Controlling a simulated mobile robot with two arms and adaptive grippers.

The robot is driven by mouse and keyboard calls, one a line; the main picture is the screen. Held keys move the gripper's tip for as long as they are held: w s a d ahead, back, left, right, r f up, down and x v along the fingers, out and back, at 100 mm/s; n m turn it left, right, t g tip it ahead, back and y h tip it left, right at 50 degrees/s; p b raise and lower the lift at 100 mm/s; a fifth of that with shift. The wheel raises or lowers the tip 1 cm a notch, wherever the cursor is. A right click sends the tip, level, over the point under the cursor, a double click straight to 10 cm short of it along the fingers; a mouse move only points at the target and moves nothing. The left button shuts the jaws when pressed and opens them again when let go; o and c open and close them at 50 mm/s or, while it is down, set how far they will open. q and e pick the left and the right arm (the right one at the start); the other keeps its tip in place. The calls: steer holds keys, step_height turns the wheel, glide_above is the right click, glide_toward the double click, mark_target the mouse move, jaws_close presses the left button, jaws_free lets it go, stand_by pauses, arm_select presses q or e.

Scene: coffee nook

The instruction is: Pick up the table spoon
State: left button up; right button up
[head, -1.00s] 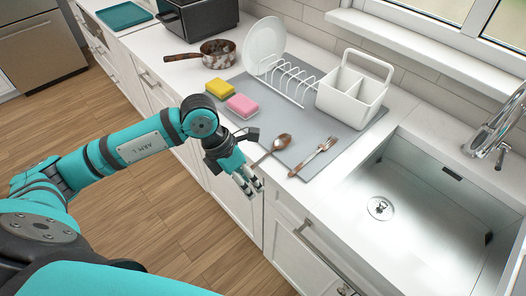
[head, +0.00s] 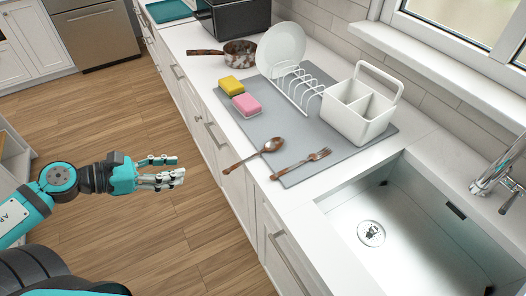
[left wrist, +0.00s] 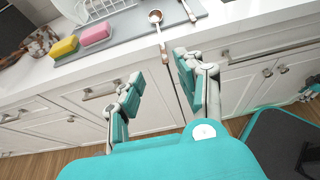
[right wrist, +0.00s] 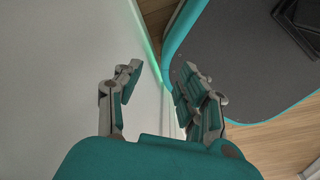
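The table spoon (head: 272,145) lies on the front edge of the grey mat, its brown handle reaching out over the white counter toward the edge. It also shows in the left wrist view (left wrist: 155,17), ahead of the fingers. My left gripper (head: 178,169) is open and empty, out over the floor, left of the counter and apart from the spoon. Its spread fingers show in the left wrist view (left wrist: 158,75). My right gripper (right wrist: 155,82) is open and empty beside a pale surface; it is not seen in the head view.
A fork (head: 301,164) lies just right of the spoon. On the grey mat (head: 262,125) are a pink sponge (head: 247,105), a yellow sponge (head: 231,86), a plate rack (head: 300,88) and a white caddy (head: 352,125). A pan (head: 238,52) stands behind; the sink (head: 400,225) is at right.

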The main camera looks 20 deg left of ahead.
arm_select(q)
glide_toward(237, 165)
steer(key=w+d, duration=0.2)
steer(key=w, duration=0.1)
steer(key=shift+s+f+p+x, duration=0.15)
steer(key=shift+p+x, duration=0.15)
steer(key=shift+x, duration=0.55)
steer(key=shift+s+f+p+x, duration=0.15)
steer(key=shift+p+x, duration=0.2)
steer(key=shift+x, duration=0.5)
steer(key=shift+f+p+x, duration=0.15)
steer(key=shift+p+x, duration=0.15)
steer(key=shift+x, duration=0.5)
steer(key=shift+w+d+f, duration=0.2)
steer(key=shift+d+f, duration=0.05)
steer(key=shift+c, duration=0.4)
jaws_close()
